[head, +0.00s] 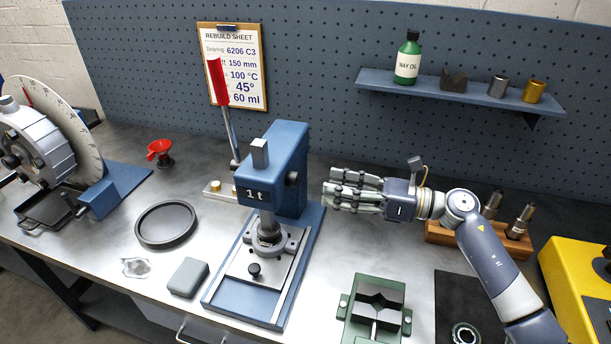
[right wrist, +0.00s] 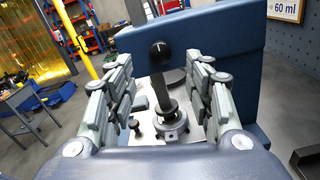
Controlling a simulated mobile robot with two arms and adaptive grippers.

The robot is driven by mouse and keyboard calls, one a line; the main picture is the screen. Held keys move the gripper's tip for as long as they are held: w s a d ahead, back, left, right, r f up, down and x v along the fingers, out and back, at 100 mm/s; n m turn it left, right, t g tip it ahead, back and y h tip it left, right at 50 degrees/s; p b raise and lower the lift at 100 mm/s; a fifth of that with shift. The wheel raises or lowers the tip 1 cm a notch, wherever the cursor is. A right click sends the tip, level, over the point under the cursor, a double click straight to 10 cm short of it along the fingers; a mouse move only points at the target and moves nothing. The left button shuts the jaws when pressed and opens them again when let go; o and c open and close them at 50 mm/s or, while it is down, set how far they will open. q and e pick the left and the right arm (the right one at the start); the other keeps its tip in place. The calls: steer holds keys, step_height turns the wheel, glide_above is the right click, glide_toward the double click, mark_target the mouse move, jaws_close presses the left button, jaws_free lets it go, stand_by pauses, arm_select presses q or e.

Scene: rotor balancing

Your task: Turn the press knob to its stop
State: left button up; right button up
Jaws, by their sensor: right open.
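The blue press (head: 280,150), marked 1t, stands upright on the bench in the head view. Its dark round press knob (head: 292,178) sits on the right side of the press head. In the right wrist view the knob (right wrist: 160,55) is a black disc with a small white mark, against the blue press side. My right gripper (head: 327,190) is open and empty, to the right of the knob and apart from it. In the right wrist view its fingers stand either side, with the knob ahead between them. My left gripper is not in view.
A red-handled lever (head: 219,85) rises behind the press. A green vise (head: 375,310) stands at the front right, and a wooden block (head: 480,238) with metal tools is behind my right arm. A black ring tray (head: 166,224) and grey box (head: 187,277) lie left.

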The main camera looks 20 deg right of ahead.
mark_target(298, 180)
steer(key=p+x, duration=0.2)
steer(key=x, duration=0.4)
steer(key=shift+w+r, duration=0.15)
steer(key=shift+r, duration=0.05)
steer(key=shift+w+a+f, duration=0.15)
steer(key=shift+w+a, duration=0.15)
steer(key=shift+a, duration=0.25)
steer(key=c, duration=1.1)
